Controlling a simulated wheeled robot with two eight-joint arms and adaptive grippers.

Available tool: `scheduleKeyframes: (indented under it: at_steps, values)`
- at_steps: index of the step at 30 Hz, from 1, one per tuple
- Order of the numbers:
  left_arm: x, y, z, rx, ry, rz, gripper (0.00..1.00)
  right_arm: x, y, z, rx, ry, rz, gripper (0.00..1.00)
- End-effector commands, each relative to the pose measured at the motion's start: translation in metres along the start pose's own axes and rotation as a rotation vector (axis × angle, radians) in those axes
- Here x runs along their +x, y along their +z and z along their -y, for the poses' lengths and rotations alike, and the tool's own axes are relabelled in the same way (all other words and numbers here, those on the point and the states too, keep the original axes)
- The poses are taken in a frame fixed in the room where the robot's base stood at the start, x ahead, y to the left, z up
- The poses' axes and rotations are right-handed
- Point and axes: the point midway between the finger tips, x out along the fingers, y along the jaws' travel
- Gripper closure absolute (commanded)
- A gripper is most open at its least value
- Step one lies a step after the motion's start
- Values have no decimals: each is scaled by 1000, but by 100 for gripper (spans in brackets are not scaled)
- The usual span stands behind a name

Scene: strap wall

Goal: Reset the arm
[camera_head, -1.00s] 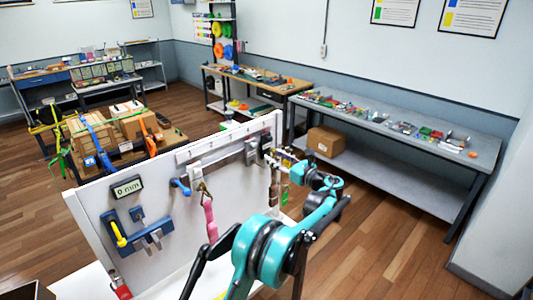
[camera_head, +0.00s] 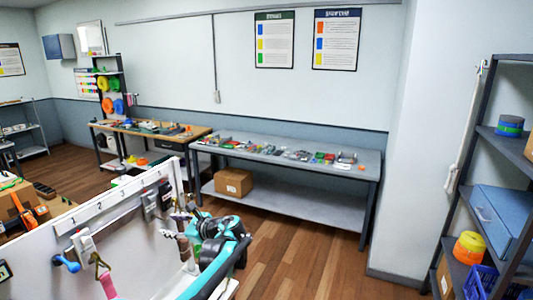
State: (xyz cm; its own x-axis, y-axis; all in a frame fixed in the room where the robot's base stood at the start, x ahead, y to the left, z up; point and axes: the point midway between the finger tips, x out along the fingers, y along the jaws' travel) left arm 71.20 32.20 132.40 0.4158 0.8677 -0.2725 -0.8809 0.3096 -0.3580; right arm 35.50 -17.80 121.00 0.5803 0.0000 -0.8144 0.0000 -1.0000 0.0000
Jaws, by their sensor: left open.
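My left arm, teal and black, reaches up from the bottom of the head view. My left gripper (camera_head: 181,214) is small and partly hidden by its own wrist, and its jaws are open. It is close to the right end of the white strap wall (camera_head: 108,232), by the hardware hanging there. I cannot tell whether it touches any of it. A pink strap (camera_head: 107,285) hangs from a metal hook on the wall, and a blue hook (camera_head: 66,264) is to its left. My right gripper is not in view.
A grey table (camera_head: 290,157) with small coloured parts stands behind, with a cardboard box (camera_head: 233,182) on its lower shelf. A wooden workbench (camera_head: 150,135) is at the back left. A dark shelf rack (camera_head: 495,150) stands at the right. Wooden floor (camera_head: 320,245) between them is clear.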

Motion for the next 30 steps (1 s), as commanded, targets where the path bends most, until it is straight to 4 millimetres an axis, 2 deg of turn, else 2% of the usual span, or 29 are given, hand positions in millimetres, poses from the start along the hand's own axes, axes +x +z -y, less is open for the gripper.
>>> scheduleKeyframes:
  at_steps: [1,5,11,18,21,24,27,30]
  values:
    - [-4,-10,-27,-94,13,-67,58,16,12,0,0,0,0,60]
    - [-24,-27,-83,-359,64,-240,58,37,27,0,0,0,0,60]
    - [-68,-69,-174,-780,206,-485,58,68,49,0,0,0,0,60]
    - [-131,-141,-282,-1286,477,-734,58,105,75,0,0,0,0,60]
    - [-156,-173,-319,-1476,609,-813,58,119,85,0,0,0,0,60]
    - [-175,-199,-346,-1626,730,-869,58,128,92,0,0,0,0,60]
    - [-188,-216,-362,-1726,819,-904,58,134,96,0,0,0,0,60]
    - [-195,-225,-370,-1779,870,-921,58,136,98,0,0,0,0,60]
